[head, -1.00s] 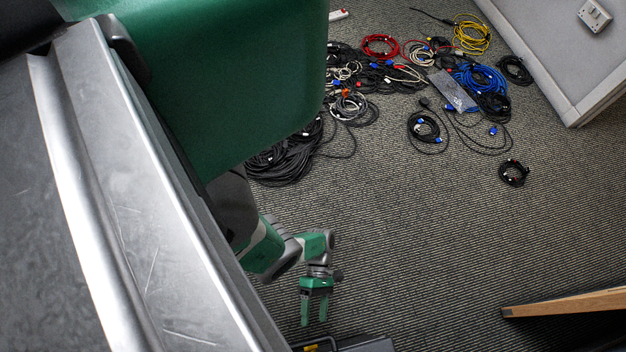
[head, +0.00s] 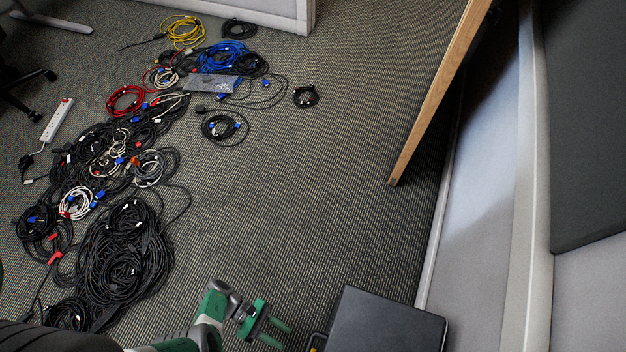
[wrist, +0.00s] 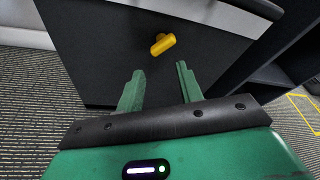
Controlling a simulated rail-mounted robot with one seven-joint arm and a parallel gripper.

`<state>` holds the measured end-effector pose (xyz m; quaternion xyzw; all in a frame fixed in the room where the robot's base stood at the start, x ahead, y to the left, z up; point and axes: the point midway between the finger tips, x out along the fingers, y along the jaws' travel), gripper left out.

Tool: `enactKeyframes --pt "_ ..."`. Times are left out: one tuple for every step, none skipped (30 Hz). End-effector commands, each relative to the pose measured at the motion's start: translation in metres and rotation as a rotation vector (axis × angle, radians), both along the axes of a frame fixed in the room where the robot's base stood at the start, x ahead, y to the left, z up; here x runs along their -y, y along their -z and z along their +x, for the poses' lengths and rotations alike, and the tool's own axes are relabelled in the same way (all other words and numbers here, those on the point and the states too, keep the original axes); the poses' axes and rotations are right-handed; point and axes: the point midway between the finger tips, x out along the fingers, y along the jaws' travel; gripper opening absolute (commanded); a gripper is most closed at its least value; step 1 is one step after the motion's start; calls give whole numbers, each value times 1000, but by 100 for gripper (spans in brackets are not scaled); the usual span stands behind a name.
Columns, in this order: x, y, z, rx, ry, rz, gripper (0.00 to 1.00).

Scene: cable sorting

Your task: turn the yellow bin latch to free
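The yellow latch (wrist: 163,44) is a small rounded handle on the dark front panel of the bin (wrist: 95,50). It lies slightly tilted, its right end higher, in the wrist view. My gripper (wrist: 160,75) is open and empty, its two green fingers pointing at the panel just below the latch, apart from it. In the head view my gripper (head: 285,334) is left of the dark bin's top (head: 385,322).
Coiled cables (head: 120,250) cover the carpet to the left. A wooden board edge (head: 440,95) and pale partition panels (head: 480,160) stand at the right. Open carpet (head: 310,200) lies between. A dark open shelf space (wrist: 275,75) is right of the panel in the wrist view.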

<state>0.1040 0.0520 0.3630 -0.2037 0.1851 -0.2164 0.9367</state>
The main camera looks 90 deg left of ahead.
Motion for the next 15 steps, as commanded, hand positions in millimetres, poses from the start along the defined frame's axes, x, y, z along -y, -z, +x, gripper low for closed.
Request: enactKeyframes --pt "10 -3 -4 65 -28 139 36" --pt "15 -2 -5 108 -37 242 36" --pt "20 -2 -5 156 -46 378 36" --pt "23 -3 -5 188 -49 478 36" --pt "27 -3 -4 215 -51 571 36" --pt "31 -3 -3 243 -51 687 36" --pt "33 -4 -1 260 -50 767 36" --pt "36 -4 0 274 -48 836 36" --pt "38 -4 2 288 -44 916 36" --pt "39 -5 3 295 -40 965 36" --pt "40 -5 4 302 -36 1005 36" --pt "41 -5 5 307 -33 1045 36" --pt "41 -5 6 310 -29 1065 36" --pt "41 -5 6 312 -27 1080 36" --pt "41 -5 6 313 -26 1090 36"
